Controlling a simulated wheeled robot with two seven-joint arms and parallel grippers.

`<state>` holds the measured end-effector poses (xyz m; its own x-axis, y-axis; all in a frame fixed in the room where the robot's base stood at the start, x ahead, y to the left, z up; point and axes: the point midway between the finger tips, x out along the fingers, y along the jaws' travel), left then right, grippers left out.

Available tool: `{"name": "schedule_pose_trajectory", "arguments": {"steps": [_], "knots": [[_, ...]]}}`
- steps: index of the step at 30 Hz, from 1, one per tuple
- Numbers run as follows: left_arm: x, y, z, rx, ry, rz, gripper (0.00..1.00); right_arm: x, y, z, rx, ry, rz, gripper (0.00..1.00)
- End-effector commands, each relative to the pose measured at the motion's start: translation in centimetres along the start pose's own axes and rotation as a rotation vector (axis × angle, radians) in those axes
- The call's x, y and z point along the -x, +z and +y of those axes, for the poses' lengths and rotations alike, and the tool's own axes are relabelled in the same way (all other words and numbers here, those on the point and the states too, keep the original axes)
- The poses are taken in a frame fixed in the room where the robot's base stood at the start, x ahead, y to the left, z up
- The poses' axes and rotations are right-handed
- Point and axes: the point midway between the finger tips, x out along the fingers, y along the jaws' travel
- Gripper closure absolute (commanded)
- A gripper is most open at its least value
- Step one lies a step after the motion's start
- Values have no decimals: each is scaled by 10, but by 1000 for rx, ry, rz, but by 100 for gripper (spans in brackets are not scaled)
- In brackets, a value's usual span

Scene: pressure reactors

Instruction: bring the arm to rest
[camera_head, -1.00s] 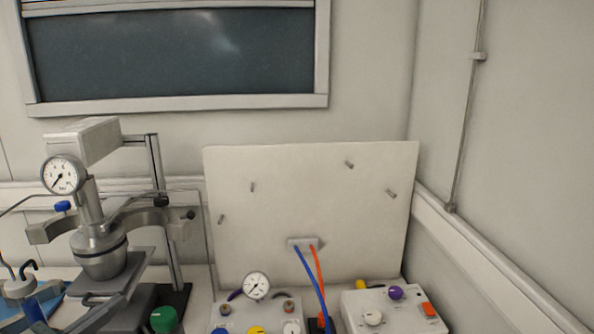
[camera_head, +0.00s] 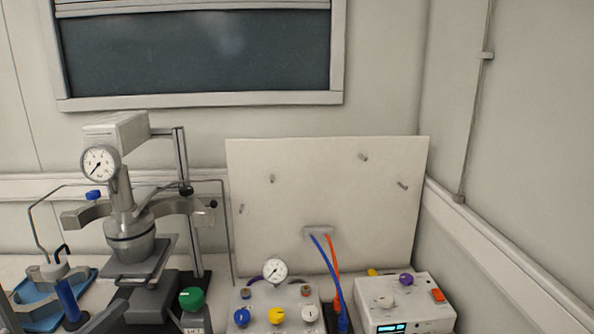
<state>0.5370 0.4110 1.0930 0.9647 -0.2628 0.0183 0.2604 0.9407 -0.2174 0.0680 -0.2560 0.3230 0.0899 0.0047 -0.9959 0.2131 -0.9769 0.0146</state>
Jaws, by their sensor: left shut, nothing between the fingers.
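My left gripper (camera_head: 108,316) shows only in part at the bottom left edge of the head view, as a dark shape. It is shut and empty, in front of the steel reactor vessel (camera_head: 130,240) and its dark base. It looks apart from the vessel, though its exact distance is hard to tell. Most of my left arm is cut off by the frame edge. My right gripper is not in view.
A reactor stand with a round gauge (camera_head: 100,163) is at left. A blue tray (camera_head: 84,283) lies at far left. A valve box with coloured knobs (camera_head: 277,315) and a white control box (camera_head: 405,300) stand before an upright panel (camera_head: 325,190) with blue and orange hoses.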

Motion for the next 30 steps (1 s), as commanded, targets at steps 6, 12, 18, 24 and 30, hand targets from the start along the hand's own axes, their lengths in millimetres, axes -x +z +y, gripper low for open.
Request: {"name": "schedule_pose_trajectory", "arguments": {"steps": [6, 12, 18, 24, 30], "knots": [[12, -19, 14, 236, 119, -33, 100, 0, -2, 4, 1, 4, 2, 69], [33, -53, 32, 571, 291, -82, 100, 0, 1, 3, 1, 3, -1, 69], [76, -128, 40, 1096, 581, -159, 100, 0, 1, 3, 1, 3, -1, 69], [128, -221, 8, 1621, 924, -240, 100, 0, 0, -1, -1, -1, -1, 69], [173, -294, -57, 2019, 1265, -301, 100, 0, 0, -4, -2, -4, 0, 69]]}}
